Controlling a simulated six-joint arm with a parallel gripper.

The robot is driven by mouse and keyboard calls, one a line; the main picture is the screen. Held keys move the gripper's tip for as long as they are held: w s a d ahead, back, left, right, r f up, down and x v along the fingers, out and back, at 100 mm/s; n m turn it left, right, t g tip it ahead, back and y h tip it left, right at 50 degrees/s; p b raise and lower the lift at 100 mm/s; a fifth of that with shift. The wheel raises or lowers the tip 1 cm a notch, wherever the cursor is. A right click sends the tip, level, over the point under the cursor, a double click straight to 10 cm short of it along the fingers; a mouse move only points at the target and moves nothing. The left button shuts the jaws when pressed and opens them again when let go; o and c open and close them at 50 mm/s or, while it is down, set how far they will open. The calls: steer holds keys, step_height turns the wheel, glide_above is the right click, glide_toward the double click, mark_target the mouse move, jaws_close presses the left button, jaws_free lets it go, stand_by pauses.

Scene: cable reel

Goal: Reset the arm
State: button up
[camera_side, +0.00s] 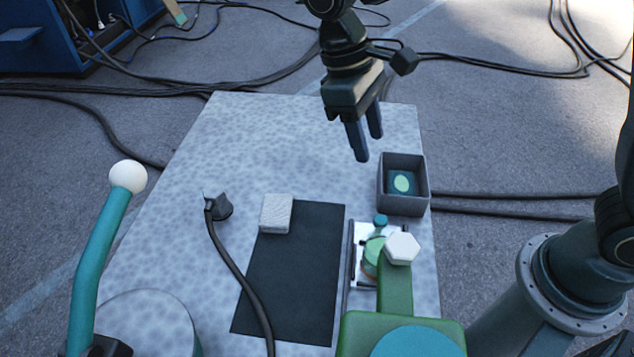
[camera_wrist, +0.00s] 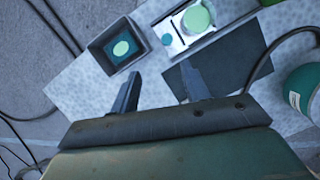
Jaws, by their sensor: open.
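My gripper (camera_side: 368,142) hangs from the arm above the far part of the speckled grey table (camera_side: 290,125). Its two dark fingers are apart, with nothing between them. In the wrist view, my gripper (camera_wrist: 160,88) also shows spread, empty fingers over the table. No cable reel can be made out for certain. A black cable (camera_side: 232,268) with a dark plug (camera_side: 219,206) lies on the table, left of a black mat (camera_side: 290,280).
A grey open box (camera_side: 403,208) holds a dark teal item with a pale green oval. A light grey block (camera_side: 276,213) rests on the mat's far edge. A green stand with a white hexagonal knob (camera_side: 402,248) and a teal lever with a white ball (camera_side: 128,176) rise in front.

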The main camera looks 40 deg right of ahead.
steer(key=s+d+r+m+t+y, duration=0.2)
steer(key=s+d+r+t, duration=0.2)
steer(key=s+d+r, duration=0.4)
steer(key=s+d+m+t, duration=0.3)
steer(key=s+d+t, duration=0.2)
steer(key=s+d, duration=0.3)
steer(key=shift+s+r, duration=0.15)
stand_by(1.7)
